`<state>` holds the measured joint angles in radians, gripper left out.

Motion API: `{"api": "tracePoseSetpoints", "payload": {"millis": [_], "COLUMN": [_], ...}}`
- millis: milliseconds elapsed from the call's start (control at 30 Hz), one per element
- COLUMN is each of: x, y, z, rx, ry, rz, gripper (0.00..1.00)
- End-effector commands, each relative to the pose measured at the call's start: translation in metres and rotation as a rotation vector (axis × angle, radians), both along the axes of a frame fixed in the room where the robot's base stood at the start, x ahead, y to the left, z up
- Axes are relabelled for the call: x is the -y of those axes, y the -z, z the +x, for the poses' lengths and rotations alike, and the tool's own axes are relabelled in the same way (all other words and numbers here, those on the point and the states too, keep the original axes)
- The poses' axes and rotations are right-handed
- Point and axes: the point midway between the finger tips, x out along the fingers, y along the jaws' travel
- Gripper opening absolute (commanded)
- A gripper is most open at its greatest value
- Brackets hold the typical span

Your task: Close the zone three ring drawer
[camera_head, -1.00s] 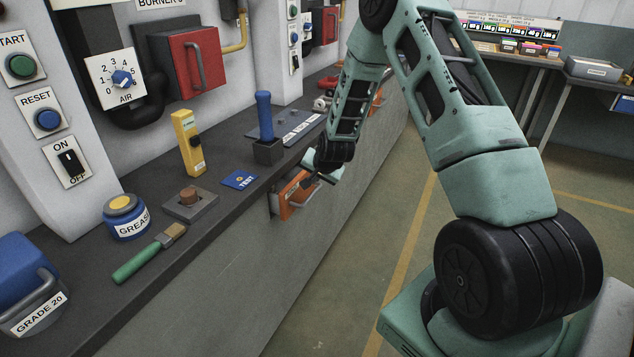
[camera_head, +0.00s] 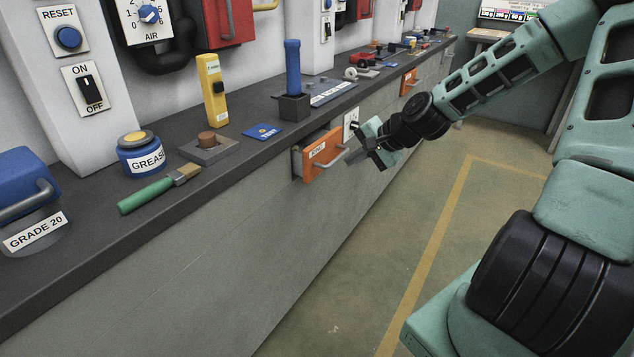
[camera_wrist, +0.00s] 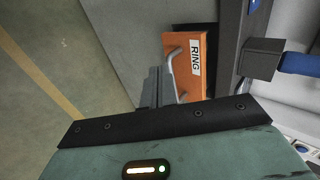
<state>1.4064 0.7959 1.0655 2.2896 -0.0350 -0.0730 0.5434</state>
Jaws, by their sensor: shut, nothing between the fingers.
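The ring drawer has an orange front (camera_head: 322,152) with a white label and a grey bar handle. It sticks out of the grey counter face, with its grey side showing, so it is partly open. In the wrist view the orange front (camera_wrist: 197,82) reads RING, and its handle (camera_wrist: 172,54) faces my fingers. My gripper (camera_head: 350,160) is shut and empty, just right of the drawer front near the handle. In the wrist view its shut fingers (camera_wrist: 155,82) lie beside the handle; I cannot tell whether they touch it.
The dark counter top (camera_head: 90,225) above holds a blue-handled tool in a block (camera_head: 293,105), a blue card (camera_head: 262,132), a yellow device (camera_head: 213,92) and a brush (camera_head: 150,193). Another orange drawer (camera_head: 408,82) is farther along. The floor (camera_head: 440,200) beside the counter is clear.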

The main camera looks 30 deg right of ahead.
Motion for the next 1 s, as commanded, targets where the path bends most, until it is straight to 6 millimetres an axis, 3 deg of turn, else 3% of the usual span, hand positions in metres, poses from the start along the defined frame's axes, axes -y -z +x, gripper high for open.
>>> {"api": "tracePoseSetpoints", "payload": {"millis": [167,367,767,1000], "x": [-0.001,-0.009,-0.031,-0.043], "y": [-0.002,0.012,0.066,0.064], "z": [-0.005,0.009,0.062,0.091], "rx": [0.020,0.020,0.019,0.020], "ry": [-0.009,-0.013,-0.013,-0.011], "rz": [0.010,0.010,0.011,0.009], "gripper": [0.00,0.00,0.00,0.00]}}
